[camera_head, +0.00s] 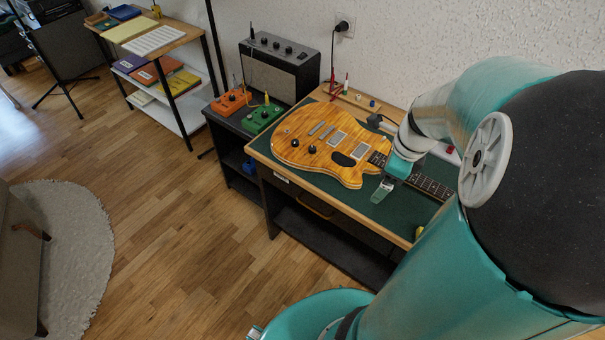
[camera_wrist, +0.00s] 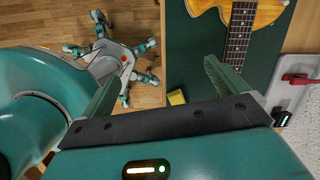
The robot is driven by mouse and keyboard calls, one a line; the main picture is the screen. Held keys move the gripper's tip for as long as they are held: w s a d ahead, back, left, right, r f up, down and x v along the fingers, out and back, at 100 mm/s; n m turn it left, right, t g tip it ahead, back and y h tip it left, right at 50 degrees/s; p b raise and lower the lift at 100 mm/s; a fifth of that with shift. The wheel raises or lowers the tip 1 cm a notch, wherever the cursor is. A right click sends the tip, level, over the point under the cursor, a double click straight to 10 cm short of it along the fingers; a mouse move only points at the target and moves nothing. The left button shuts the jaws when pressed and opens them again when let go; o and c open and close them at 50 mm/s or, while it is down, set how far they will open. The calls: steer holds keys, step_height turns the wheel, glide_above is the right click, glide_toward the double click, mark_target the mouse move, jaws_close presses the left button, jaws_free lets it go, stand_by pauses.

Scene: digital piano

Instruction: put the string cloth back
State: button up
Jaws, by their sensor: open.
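A small yellow piece (camera_head: 419,231), which looks like the string cloth, lies at the front edge of the green-topped bench. It also shows in the wrist view as a yellow patch (camera_wrist: 177,97), partly hidden by the gripper's dark crossbar. My gripper (camera_head: 383,189) is over the bench beside the guitar neck, left of the yellow piece in the head view. The right finger is over the green mat.
An orange guitar (camera_head: 310,152) lies on the bench's green mat (camera_head: 262,143), its neck running under my arm. A red-handled tool (camera_wrist: 299,79) lies on a pale tray at right. An amplifier (camera_head: 279,68) and two pedals stand behind left.

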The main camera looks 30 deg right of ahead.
steer(key=a+r+n+t, duration=0.1)
steer(key=a+r+n, duration=0.5)
steer(key=a+n, duration=0.5)
steer(key=s+a+r+n+t, duration=0.1)
steer(key=a+r+n+t, duration=0.1)
steer(key=a+r+n, duration=0.5)
steer(key=a+n, duration=0.5)
steer(key=n, duration=0.5)
steer(key=shift+s+r+h, duration=0.25)
steer(key=shift+h, duration=0.15)
